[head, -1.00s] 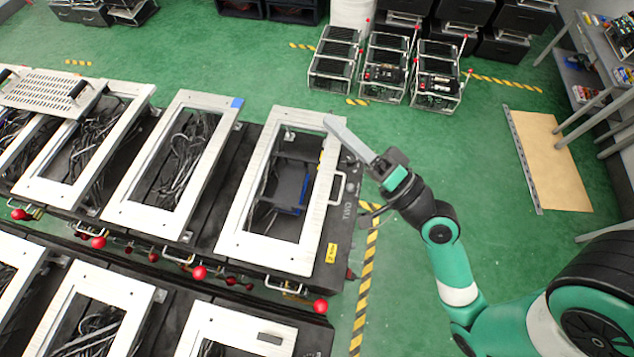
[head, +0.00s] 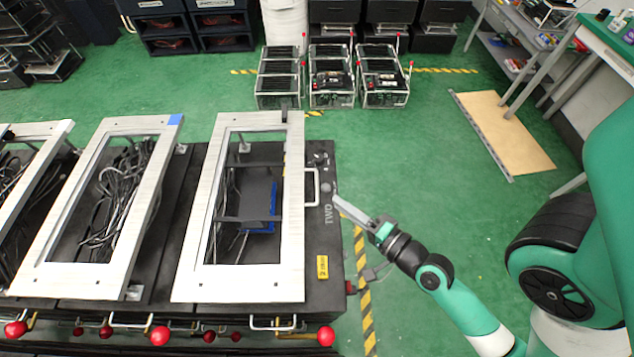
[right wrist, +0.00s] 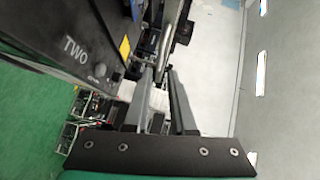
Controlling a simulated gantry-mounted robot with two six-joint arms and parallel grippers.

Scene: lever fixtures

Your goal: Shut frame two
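Frame two is a pale metal rectangular frame (head: 294,215) above the black box marked TWO (head: 325,265) in the head view. It appears raised off the box, with dark parts, a blue piece and cables showing through its opening. My right gripper (head: 338,200) is just right of the box, near the TWO label and the silver side handle (head: 312,186), apart from the frame. My left gripper is not in view.
Similar raised frames (head: 95,215) stand to the left. A red ball knob (head: 326,336) and silver handles line the box's front. Small clear-cased units (head: 332,78) stand behind.

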